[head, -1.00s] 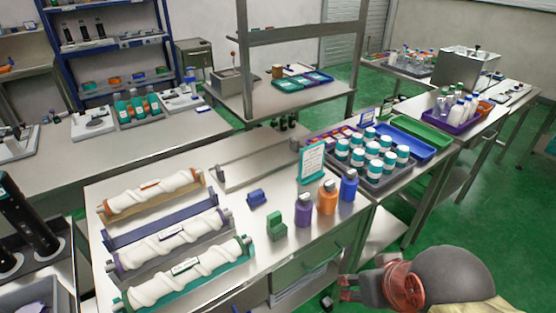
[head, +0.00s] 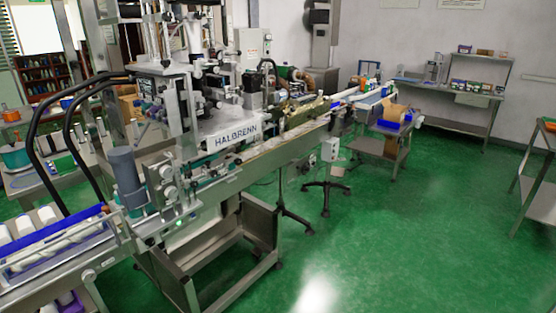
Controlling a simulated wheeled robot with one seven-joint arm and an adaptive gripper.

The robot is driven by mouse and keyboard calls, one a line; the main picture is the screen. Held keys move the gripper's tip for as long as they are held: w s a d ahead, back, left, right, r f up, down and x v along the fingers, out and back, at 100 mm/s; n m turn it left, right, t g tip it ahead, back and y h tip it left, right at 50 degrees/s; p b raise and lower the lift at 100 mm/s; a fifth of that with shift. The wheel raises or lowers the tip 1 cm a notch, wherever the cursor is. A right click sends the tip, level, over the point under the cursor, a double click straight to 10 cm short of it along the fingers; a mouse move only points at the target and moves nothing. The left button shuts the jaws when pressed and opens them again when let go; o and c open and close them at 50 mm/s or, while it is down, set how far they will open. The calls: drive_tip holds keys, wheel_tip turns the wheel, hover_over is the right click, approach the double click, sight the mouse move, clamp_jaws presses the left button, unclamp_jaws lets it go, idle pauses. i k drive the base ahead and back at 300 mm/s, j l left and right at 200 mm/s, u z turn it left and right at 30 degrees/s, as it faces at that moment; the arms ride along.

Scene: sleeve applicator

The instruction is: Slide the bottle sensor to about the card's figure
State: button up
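The sleeve applicator (head: 236,137), labelled HALBRENN, stands left of centre in the head view, with metal columns, clamps and a grey cylinder (head: 126,177) on its near side. Its conveyor (head: 290,135) runs from the lower left to the back right. White containers (head: 48,216) and a blue rail (head: 45,238) are at the near left end. Small fittings line the conveyor side, with a lit green spot (head: 178,223) on one. I cannot tell which fitting is the bottle sensor, and no card with a figure can be made out. My gripper is not in view.
A stand with a splayed foot (head: 327,186) and the machine's open lower frame (head: 215,255) reach the floor. A cart with blue bins (head: 393,122) stands at the far end of the line. Benches stand at the right. The green floor (head: 400,240) in front is clear.

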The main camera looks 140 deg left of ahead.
sight(206, 169)
drive_tip(key=u, duration=4.85)
drive_tip(key=i+z, duration=0.25)
drive_tip(key=i, duration=0.35)
drive_tip(key=i+z, duration=0.3)
drive_tip(key=i, duration=0.25)
drive_tip(key=i+j+z, duration=0.25)
drive_tip(key=i, duration=0.35)
